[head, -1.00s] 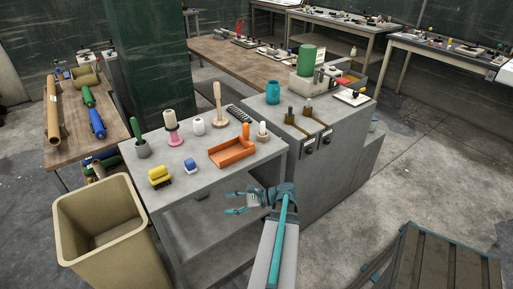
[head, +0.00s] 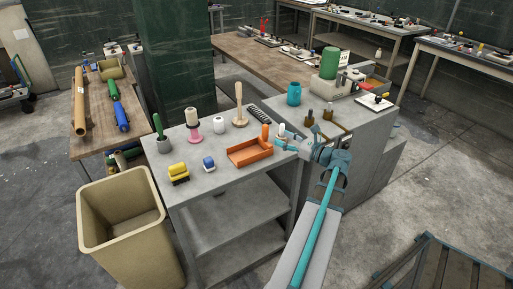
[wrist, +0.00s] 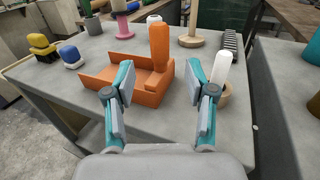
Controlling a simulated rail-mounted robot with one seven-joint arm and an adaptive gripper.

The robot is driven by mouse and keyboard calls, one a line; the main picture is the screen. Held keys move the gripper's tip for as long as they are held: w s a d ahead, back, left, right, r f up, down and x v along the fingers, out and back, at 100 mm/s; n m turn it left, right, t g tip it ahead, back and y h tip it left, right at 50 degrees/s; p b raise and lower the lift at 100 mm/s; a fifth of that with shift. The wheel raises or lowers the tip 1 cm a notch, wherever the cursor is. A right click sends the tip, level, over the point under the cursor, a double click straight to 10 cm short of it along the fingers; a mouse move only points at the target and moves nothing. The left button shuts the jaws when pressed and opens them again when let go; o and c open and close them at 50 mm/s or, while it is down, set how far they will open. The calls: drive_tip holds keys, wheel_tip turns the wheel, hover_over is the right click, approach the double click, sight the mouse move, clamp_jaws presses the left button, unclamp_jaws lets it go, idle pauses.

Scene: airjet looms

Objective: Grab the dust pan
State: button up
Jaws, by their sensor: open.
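The orange dust pan (head: 249,153) lies on the grey metal table (head: 222,177), near its right front edge. Its upright orange handle (wrist: 159,52) stands at the pan's right end in the wrist view, with the tray (wrist: 130,75) extending to the left. My gripper (head: 280,137) is at the table's right edge, just right of the dust pan. In the wrist view my gripper (wrist: 164,85) is open and empty, its two fingers apart, with the handle beyond and between them. The left finger covers part of the tray.
A white-topped peg on a wooden base (wrist: 220,72) stands close behind the right finger. A yellow block (head: 178,172), a blue-and-white item (head: 208,163) and several spools stand on the table. A grey cabinet (head: 372,165) is to the right, a tan bin (head: 122,225) at front left.

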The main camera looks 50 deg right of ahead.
sight(266, 140)
drive_tip(key=w, duration=0.3)
drive_tip(key=shift+w, duration=0.2)
drive_tip(key=shift+w+a+r+p, duration=0.1)
drive_tip(key=shift+w+p, duration=0.4)
drive_tip(key=shift+w, duration=0.85)
drive_tip(key=shift+w+a+r+p, duration=0.1)
drive_tip(key=shift+w+p, duration=0.35)
drive_tip(key=shift+w, duration=0.85)
clamp_jaws()
